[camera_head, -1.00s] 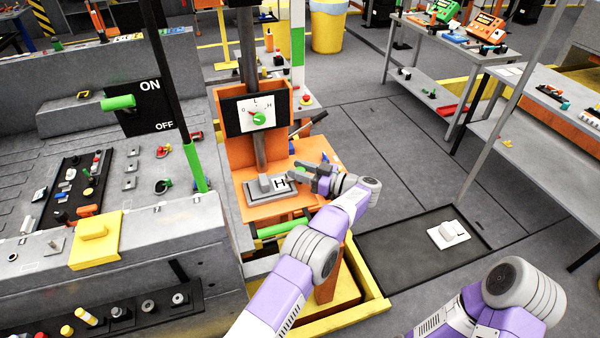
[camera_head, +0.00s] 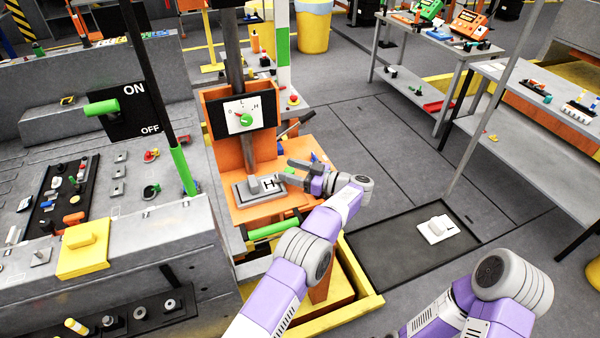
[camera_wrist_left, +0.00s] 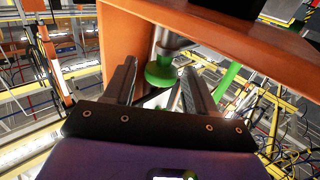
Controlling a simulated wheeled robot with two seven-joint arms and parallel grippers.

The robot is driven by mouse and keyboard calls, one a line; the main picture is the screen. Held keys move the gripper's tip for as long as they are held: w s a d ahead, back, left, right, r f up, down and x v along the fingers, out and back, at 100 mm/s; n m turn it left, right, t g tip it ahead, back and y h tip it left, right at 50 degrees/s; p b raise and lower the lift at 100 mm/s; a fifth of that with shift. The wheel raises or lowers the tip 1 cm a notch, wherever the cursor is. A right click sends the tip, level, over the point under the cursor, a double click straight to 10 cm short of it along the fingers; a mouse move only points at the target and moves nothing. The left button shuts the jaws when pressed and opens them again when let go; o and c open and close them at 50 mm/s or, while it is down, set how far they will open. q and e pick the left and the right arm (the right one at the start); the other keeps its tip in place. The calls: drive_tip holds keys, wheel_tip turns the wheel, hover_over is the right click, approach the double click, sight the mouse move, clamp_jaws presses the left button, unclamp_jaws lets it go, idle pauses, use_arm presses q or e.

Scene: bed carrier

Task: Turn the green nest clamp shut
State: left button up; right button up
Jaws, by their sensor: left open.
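In the left wrist view a round green knob (camera_wrist_left: 160,72) hangs on a grey shaft beneath an orange part. My left gripper (camera_wrist_left: 152,88) is open, with one finger on each side of the knob; contact is not clear. In the head view my left gripper (camera_head: 284,172) is at the right edge of the orange stand (camera_head: 240,211), beside a grey block with a plate marked H (camera_head: 269,184). The round knob cannot be made out there. A green bar (camera_head: 273,229) crosses the stand's front. My right gripper is out of view.
A black panel with a green dial (camera_head: 246,119) stands behind the block. A green lever (camera_head: 101,107) sits on the ON/OFF board to the left. A grey console with a yellow block (camera_head: 83,262) fills the left. Open floor (camera_head: 385,165) lies right of the stand.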

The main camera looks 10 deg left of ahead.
use_arm(q)
drive_tip(key=s+d, duration=0.1)
drive_tip(key=d, duration=0.5)
drive_tip(key=shift+d+b, duration=0.3)
drive_tip(key=shift+b, duration=0.15)
drive_tip(key=shift+s, duration=0.1)
